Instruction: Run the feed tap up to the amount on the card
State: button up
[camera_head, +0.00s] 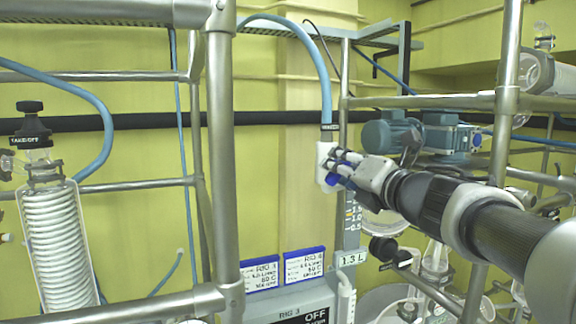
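A white tap body (326,160) hangs below a blue hose, with a dark label whose text is too small to read. A blue tap handle (333,181) shows at its lower right. My gripper (340,165) reaches in from the right with its fingers at the tap, partly covering it. I cannot tell whether the fingers touch or hold the handle. A small white card (352,258) below reads "1.3 L". Above it, a graduated scale (353,215) shows 1.5, 1.0 and 0.5, partly behind my arm. No liquid level is clear.
Two blue-framed rig cards (261,274) (305,265) stand on a grey box (300,302) marked "RIG 3" and "OFF". A metal post (222,150) stands left of the tap. A glass coil condenser (55,235) labelled "TAKE-OFF" is far left. Blue pumps (390,134) and glassware are right.

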jog(key=shift+s, duration=0.1)
jog(key=shift+c, duration=0.5)
grip_shut()
jog(key=shift+m, duration=0.3)
jog(key=shift+m+p, duration=0.55)
jog(key=shift+m, duration=4.05)
